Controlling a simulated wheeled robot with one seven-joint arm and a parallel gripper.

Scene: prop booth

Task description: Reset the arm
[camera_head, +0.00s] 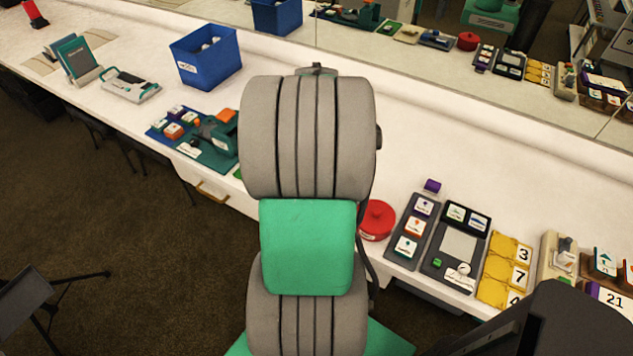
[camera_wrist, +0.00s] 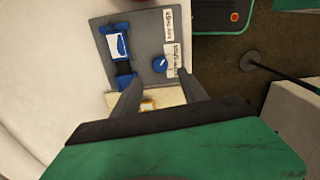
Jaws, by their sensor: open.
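My gripper (camera_wrist: 158,78) shows in the wrist view, with its two dark fingers apart and nothing visible held between them. Beyond the fingertips is a grey panel (camera_wrist: 145,30) on the white counter, with a blue knob (camera_wrist: 160,64), a blue-and-white part (camera_wrist: 118,46) and white labels. A small cream and yellow thing (camera_wrist: 150,105) shows partly between the fingers. I cannot tell how far the fingers are above the panel. In the head view my grey and green arm fills the middle, and my gripper does not show there.
The long white counter holds a blue bin (camera_head: 206,57), a teal tray (camera_head: 215,152), a red lidded pot (camera_head: 377,221), a grey tile rack (camera_head: 408,232), a panel with a screen (camera_head: 456,246) and yellow number cards (camera_head: 508,268). A mirror runs behind. A dark stand (camera_head: 30,290) is on the floor.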

